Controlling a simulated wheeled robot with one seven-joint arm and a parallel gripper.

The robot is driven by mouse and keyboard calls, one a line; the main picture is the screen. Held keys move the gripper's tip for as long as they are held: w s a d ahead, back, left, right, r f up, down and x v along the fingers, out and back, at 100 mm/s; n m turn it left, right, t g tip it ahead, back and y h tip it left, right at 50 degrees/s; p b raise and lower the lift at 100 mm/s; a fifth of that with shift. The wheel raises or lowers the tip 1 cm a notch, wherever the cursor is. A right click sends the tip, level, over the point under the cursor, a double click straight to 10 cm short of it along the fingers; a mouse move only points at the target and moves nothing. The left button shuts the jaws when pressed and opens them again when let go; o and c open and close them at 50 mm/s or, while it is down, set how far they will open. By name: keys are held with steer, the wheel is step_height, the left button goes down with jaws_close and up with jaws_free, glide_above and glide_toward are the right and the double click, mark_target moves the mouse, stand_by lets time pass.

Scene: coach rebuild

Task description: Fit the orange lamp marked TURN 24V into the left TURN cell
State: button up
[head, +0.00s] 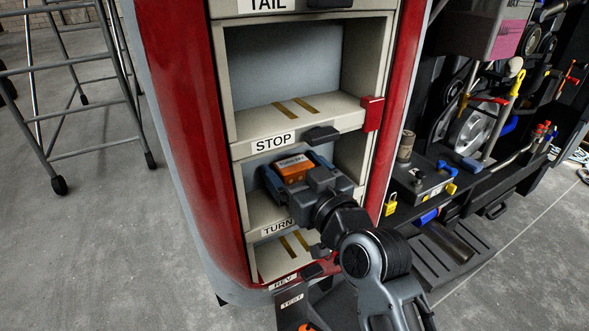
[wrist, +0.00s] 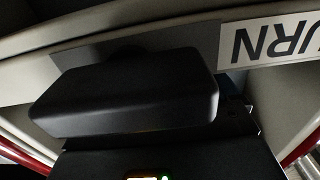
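The orange lamp (head: 294,167) is between the blue-tipped fingers of my gripper (head: 295,172). It has a pale label on its top that is too small to read. My gripper is shut on it, in front of or just inside the opening between the STOP and TURN labels. The TURN cell (head: 260,208) has the TURN label (head: 277,228) on its sill; the label also shows upside down in the wrist view (wrist: 275,42). My arm hides much of the cell's right side. I cannot tell whether the lamp touches the cell floor. In the wrist view the lamp cannot be made out.
The STOP shelf (head: 335,113), with two brass strips and a black tab (head: 322,134), lies above my gripper. A black block (wrist: 135,95) is close in the wrist view. A red block (head: 372,113) is on the right post. Open floor lies left.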

steer(key=shift+o, duration=0.7)
steer(key=shift+r, duration=0.2)
steer(key=b+v, duration=0.2)
steer(key=v, duration=1)
steer(key=shift+f, duration=0.15)
